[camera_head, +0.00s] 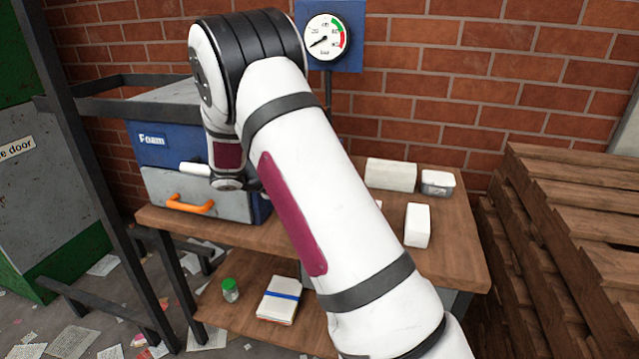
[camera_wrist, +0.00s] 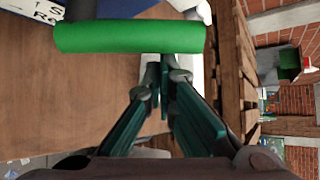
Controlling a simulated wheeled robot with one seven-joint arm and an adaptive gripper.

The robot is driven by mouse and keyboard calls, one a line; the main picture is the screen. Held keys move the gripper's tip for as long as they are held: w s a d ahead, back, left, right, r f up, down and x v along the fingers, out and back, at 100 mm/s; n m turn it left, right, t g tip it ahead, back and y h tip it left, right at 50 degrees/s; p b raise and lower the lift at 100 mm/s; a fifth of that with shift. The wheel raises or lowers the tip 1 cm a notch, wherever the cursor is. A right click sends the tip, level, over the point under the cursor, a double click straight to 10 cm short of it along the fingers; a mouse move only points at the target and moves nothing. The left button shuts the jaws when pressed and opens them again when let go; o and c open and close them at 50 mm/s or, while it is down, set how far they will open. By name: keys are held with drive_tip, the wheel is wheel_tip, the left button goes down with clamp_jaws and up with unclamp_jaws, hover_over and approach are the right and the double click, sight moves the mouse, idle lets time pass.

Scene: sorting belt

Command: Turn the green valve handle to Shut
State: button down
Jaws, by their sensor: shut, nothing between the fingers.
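The green valve handle (camera_wrist: 130,37) shows in the wrist view as a thick green bar lying across the upper part of the picture. My gripper (camera_wrist: 163,80) is shut and empty, with its fingertips together just below the bar in the picture. I cannot tell whether they touch it. Part of a white label with dark letters (camera_wrist: 48,10) shows at the top left, cut off by the frame. In the head view my arm hides the handle and my gripper.
A wooden table (camera_head: 455,240) holds a blue Foam box (camera_head: 150,152), a drawer with an orange handle (camera_head: 190,204) and white blocks (camera_head: 391,174). A gauge (camera_head: 326,38) hangs on the brick wall. Stacked pallets (camera_head: 575,240) stand at right, a dark metal frame (camera_head: 85,160) at left.

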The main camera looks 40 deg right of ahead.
drive_tip(key=shift+w+a+r+h+p, duration=0.3)
drive_tip(key=shift+w+a+r+p, duration=0.35)
drive_tip(key=shift+w+r+p, duration=0.45)
drive_tip(key=shift+s+f, duration=0.1)
drive_tip(key=shift+s, duration=0.15)
